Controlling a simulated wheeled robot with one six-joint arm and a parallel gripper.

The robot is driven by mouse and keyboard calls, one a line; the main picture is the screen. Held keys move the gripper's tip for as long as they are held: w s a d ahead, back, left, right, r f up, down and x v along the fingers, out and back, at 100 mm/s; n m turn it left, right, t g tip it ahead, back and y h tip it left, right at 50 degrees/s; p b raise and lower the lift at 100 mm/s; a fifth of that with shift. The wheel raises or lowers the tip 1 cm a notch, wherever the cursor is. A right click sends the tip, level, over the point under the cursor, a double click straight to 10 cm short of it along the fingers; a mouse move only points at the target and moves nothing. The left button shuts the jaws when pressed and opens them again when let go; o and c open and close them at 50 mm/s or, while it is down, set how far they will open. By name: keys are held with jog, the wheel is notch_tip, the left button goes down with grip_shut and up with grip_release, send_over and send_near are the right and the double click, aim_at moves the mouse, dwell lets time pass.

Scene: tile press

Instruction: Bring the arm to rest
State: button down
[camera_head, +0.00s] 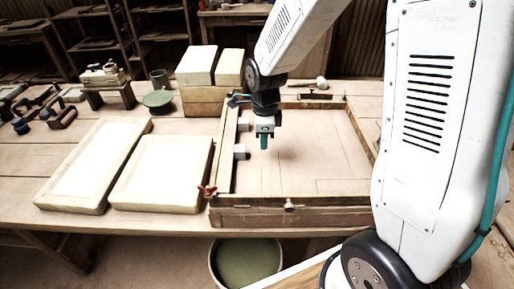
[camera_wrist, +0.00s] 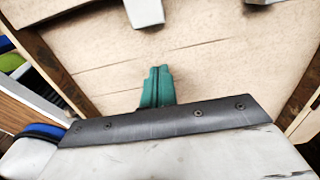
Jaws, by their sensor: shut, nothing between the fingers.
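My gripper (camera_head: 264,142) hangs from my arm, pointing down over the wooden press frame (camera_head: 262,201) on the workbench. Its green fingers are together with nothing between them. In the wrist view the closed green fingers (camera_wrist: 157,86) show above the bare pale board (camera_wrist: 205,50) inside the frame. The fingertips look apart from the board, though the exact height is hard to tell. Small pale blocks (camera_head: 241,152) sit along the frame's left inner side, and one block (camera_wrist: 145,12) shows near the fingertips in the wrist view.
Two large pale slabs (camera_head: 115,205) lie left of the frame. Stacked blocks (camera_head: 204,102) stand behind it at the left. A small red clamp (camera_head: 207,191) sits at its front left corner. A bucket (camera_head: 213,262) with green contents stands below the bench's front edge. Tools (camera_head: 40,112) lie far left.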

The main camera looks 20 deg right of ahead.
notch_tip(320, 180, up, 7)
jog(key=s+d+r+n, duration=0.1)
jog(key=s+r+n, duration=0.3)
jog(key=s+n, duration=0.3)
jog(key=s+d+r+n+t, duration=0.1)
jog(key=s+r+n, duration=0.3)
jog(key=s+n, duration=0.4)
jog(key=s+r+n, duration=0.4)
jog(key=s+n, duration=0.3)
jog(key=s, duration=0.2)
jog(key=shift+d, duration=0.4)
jog(key=shift+s, duration=0.1)
dwell(0.8)
